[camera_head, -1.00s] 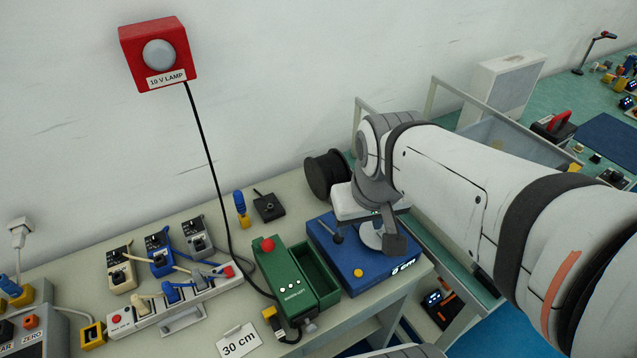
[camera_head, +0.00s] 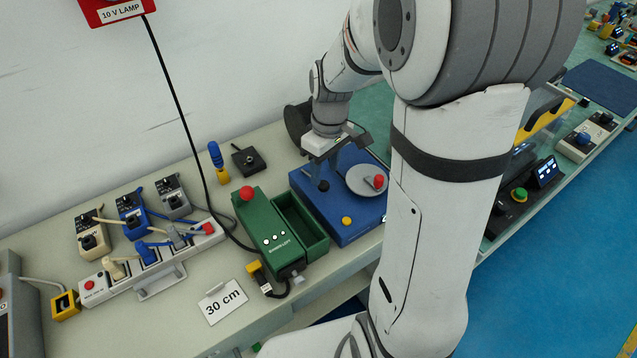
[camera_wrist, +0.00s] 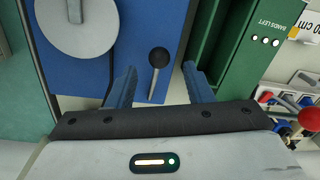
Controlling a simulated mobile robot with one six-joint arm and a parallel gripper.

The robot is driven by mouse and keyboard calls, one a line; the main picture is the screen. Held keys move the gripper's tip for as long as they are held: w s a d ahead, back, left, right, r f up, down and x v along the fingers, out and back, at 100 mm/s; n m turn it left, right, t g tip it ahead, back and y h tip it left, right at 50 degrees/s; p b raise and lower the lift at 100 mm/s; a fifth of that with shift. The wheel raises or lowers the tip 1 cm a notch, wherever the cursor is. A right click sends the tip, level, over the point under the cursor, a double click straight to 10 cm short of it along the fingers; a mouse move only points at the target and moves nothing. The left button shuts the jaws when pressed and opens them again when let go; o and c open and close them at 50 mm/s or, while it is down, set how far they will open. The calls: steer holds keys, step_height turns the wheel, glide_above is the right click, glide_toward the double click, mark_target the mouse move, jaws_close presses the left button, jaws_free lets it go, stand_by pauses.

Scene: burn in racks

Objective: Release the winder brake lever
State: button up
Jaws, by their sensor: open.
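The blue winder (camera_head: 350,217) stands at the bench's right end, with a grey disc (camera_head: 359,178) carrying a red knob (camera_head: 379,181) and a yellow button (camera_head: 347,221). Its lever (camera_head: 323,186) has a black ball end. In the wrist view the lever (camera_wrist: 158,58) shows as a thin rod with the black ball. My gripper (camera_wrist: 159,70) is open and empty, with one finger on each side of the lever and apart from it. In the head view my gripper (camera_head: 326,168) hangs just above the lever and partly hides it.
The green box (camera_head: 268,235) with an open tray stands close left of the winder; it also shows in the wrist view (camera_wrist: 235,50). A dark spool (camera_head: 297,122) is behind my gripper. A power strip (camera_head: 150,262) and a 30 cm card (camera_head: 222,300) lie left.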

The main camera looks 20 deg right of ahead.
mark_target(324, 182)
step_height(324, 182, down, 6)
steer(key=shift+s+a+f, duration=0.15)
steer(key=shift+f, duration=0.05)
jaws_close()
stand_by(0.5)
